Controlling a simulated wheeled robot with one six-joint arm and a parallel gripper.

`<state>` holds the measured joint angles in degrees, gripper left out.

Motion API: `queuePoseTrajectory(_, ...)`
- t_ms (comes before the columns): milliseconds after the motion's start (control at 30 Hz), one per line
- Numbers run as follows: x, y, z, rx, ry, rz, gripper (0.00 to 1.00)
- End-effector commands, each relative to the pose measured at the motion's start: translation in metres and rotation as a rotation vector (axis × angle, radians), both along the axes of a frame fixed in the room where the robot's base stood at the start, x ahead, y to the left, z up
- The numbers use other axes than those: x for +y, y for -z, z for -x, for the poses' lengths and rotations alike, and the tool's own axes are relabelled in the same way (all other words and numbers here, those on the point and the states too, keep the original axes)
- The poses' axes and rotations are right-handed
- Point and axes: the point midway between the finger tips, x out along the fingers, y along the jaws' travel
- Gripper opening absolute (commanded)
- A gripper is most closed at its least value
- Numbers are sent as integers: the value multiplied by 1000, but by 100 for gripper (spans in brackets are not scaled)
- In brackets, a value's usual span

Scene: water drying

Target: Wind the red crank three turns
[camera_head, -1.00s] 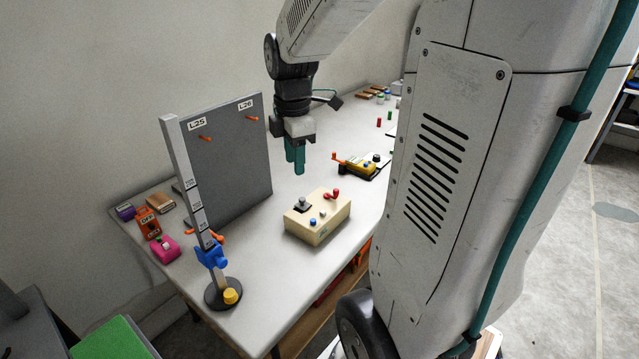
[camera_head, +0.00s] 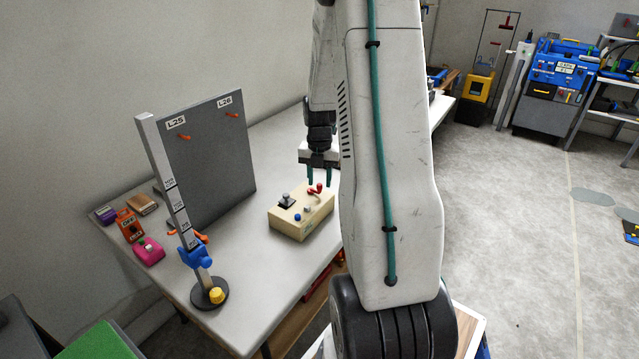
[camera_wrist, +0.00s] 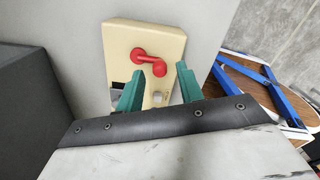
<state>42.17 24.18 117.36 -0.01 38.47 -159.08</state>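The red crank (camera_head: 316,189) sits on top of a cream box (camera_head: 290,228) on the table. In the wrist view the red crank (camera_wrist: 147,58) shows as a round hub with a short arm ending in a round knob. My gripper (camera_head: 318,182) hangs just above the far end of the box, fingers pointing down. The exact height gap cannot be told.
The cream box also carries a black-based lever (camera_head: 286,201), a blue button (camera_head: 297,217) and a grey knob (camera_head: 307,209). A grey panel (camera_head: 207,150) stands to the left, behind a post stand (camera_head: 209,293). Table surface (camera_head: 262,262) in front of the box is clear.

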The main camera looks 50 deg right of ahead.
Motion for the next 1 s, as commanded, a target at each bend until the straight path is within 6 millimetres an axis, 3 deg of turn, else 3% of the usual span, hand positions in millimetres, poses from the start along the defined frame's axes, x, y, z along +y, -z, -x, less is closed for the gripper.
queuePoseTrajectory(167, 0, 16, 0, 0, 0, -1, 37)
queuePoseTrajectory(467, 0, 18, 0, 0, 1, 0, 37)
queuePoseTrajectory(600, 0, 18, 0, 0, 1, 0, 0)
queuePoseTrajectory(1000, 2, 18, 0, 0, 43, 0, 0)
